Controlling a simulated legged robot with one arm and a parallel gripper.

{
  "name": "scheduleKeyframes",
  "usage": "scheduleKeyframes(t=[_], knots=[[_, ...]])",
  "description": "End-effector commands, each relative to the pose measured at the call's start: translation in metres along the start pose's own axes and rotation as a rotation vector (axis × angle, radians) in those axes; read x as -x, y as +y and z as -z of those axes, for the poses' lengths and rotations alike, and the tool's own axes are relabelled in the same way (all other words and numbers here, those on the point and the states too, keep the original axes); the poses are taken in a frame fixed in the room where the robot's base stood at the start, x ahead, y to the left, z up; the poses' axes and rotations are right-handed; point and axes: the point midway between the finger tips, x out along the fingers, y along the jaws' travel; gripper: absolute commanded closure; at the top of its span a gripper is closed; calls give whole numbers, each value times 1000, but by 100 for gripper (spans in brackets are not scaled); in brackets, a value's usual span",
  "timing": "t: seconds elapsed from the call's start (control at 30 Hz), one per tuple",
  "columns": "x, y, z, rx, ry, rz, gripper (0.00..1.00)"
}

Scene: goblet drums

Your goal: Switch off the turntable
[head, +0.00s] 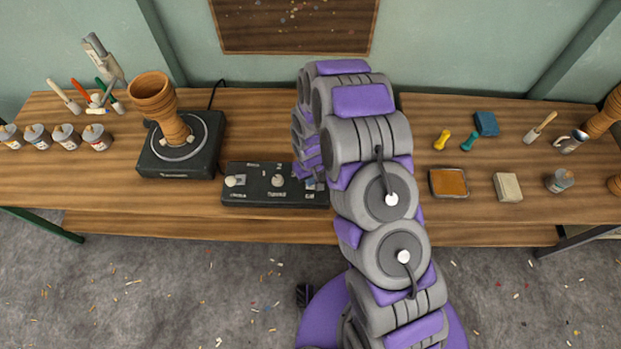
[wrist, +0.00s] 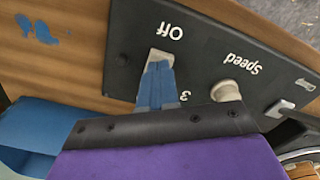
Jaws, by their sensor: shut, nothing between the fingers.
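The turntable (head: 180,150) is a dark box with a round plate at the left of the bench. A brown goblet drum (head: 160,105) stands tilted on it. The black control box (head: 262,196) lies to its right; in the wrist view the same panel (wrist: 205,35) reads "Off" and "Speed". A pale switch (wrist: 164,57) sits beside the "Off" label. My gripper (wrist: 158,72) is shut, its blue fingertips right at this switch, overlapping its near edge; I cannot tell whether they press it. In the head view my arm hides most of the gripper.
A pale knob (wrist: 226,90) sits beside "Speed", close to my fingers. Paint jars (head: 65,137) and brushes stand at the far left. A tray (head: 448,183), a pale block (head: 508,187) and small tools lie right of my arm. The bench's front strip is clear.

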Motion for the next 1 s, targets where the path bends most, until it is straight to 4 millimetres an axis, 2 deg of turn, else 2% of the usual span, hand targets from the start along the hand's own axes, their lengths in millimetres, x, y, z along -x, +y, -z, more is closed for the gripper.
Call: scheduleKeyframes(t=[0.8,1.0], knots=[[60,0,0,-1,0,0,100],[65,0,0,-1,-1,0,100]])
